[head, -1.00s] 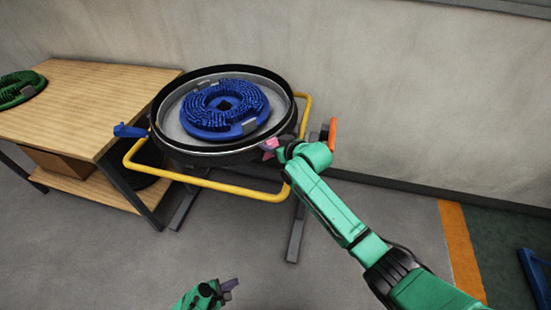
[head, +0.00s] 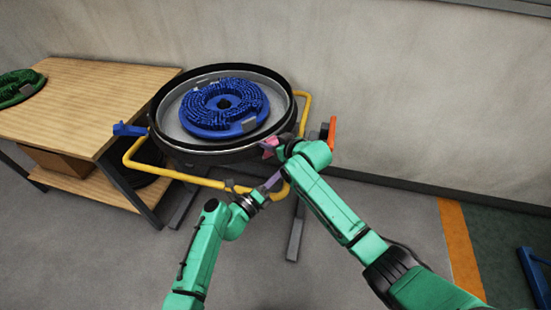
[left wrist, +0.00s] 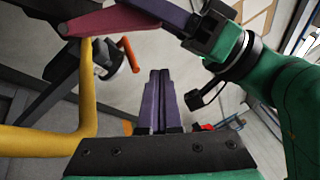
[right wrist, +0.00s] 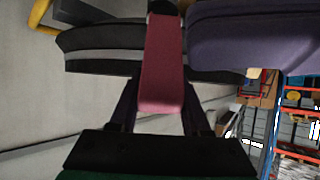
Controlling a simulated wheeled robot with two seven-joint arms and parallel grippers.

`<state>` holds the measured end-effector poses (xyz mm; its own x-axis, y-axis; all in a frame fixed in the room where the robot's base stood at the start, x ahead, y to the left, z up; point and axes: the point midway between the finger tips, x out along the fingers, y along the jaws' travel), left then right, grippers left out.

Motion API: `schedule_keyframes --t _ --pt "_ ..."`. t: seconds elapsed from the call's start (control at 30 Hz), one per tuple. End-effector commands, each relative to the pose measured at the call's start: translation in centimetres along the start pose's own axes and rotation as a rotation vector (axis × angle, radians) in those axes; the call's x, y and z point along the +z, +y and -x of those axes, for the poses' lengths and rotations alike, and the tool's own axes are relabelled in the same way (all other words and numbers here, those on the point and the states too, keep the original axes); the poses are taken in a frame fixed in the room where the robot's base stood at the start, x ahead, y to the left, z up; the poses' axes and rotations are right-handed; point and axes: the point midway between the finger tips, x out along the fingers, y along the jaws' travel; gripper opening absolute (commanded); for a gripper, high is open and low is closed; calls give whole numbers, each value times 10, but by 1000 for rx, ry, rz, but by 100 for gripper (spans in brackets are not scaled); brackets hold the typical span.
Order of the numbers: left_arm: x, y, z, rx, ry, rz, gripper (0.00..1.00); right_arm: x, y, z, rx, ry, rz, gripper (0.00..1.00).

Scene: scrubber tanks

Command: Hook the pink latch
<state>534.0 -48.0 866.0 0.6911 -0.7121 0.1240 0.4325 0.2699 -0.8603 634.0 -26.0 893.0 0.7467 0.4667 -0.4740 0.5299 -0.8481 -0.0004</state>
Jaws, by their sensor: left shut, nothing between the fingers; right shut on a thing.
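The pink latch (head: 269,147) is at the right front of the round tank's black rim (head: 215,155). My right gripper (head: 272,150) is shut on it. In the right wrist view the latch (right wrist: 162,65) lies between the fingers, and in the left wrist view it (left wrist: 112,20) crosses the top left, above the yellow bar. I cannot tell whether the latch is hooked. My left gripper (head: 274,181) is shut and empty, below the right one, close to the yellow frame. Its closed purple fingers (left wrist: 157,98) show in the left wrist view.
A blue round brush (head: 222,118) lies in the tank. A yellow tubular frame (head: 205,181) surrounds the tank. A blue latch (head: 130,130) sticks out left, an orange handle (head: 332,130) right. A wooden table (head: 85,100) with a green brush (head: 18,85) stands left.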

Motion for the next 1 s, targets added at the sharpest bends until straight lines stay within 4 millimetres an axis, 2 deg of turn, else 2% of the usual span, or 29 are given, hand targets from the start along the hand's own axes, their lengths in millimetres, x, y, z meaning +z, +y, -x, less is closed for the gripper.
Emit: schedule_keyframes --t 0.03,0.13,0.3,0.63,0.8,1.0 --pt "0 -2 -12 -3 0 0 0 -4 0 0 0 9 2 0" --pt "21 0 -13 0 1 -6 0 -3 0 0 0 8 2 0" --pt "36 0 -17 1 1 -1 0 -3 0 0 0 7 2 0" --pt "39 0 -17 1 1 -1 0 -2 0 0 0 6 1 0" --pt "52 -1 -21 1 0 -3 0 -2 0 0 0 5 1 0" --pt "56 -1 -21 2 -6 -3 0 -2 0 0 -1 4 1 0"
